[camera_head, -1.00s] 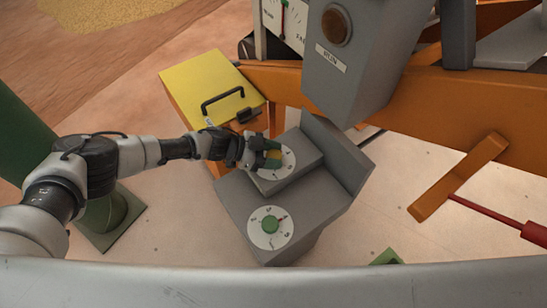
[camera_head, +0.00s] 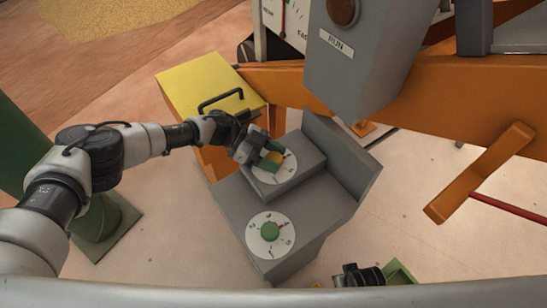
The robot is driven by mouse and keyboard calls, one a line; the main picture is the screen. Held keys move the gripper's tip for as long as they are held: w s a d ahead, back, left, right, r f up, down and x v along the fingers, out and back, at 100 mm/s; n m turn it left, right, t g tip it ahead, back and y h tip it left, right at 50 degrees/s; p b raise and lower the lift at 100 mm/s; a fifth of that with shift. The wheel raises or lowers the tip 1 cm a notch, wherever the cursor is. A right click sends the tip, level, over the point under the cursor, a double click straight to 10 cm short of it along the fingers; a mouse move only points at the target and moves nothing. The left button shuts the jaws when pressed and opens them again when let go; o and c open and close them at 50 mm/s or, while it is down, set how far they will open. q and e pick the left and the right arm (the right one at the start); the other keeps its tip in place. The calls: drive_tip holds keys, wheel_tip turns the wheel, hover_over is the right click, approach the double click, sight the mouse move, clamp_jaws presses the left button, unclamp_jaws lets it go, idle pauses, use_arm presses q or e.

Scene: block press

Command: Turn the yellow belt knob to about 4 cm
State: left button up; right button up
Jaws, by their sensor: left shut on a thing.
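The yellow belt knob (camera_head: 274,157) sits at the centre of a white dial (camera_head: 289,171) on the upper step of the grey control console. My left gripper (camera_head: 271,158) reaches in from the left and is shut on the yellow knob, its green fingertips on either side. Fingers and wrist cover the left part of the dial. The dial's marks are too small to read. A dark jointed part (camera_head: 358,276) at the bottom edge looks like my right gripper, but its fingers are not clear.
A green knob (camera_head: 270,231) on a second white dial sits on the console's lower step. A yellow box (camera_head: 200,80) with a black handle stands behind my left wrist. A grey RUN housing (camera_head: 360,70) overhangs behind the console. A green object (camera_head: 398,272) lies at the bottom.

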use_arm(q)
drive_tip(key=shift+r, duration=0.1)
drive_tip(key=o, duration=0.9)
drive_tip(key=v, duration=1)
drive_tip(key=shift+a, duration=0.35)
use_arm(e)
drive_tip(key=shift+f, duration=0.1)
use_arm(q)
drive_tip(key=shift+w, duration=0.1)
use_arm(e)
drive_tip(key=shift+f, duration=0.15)
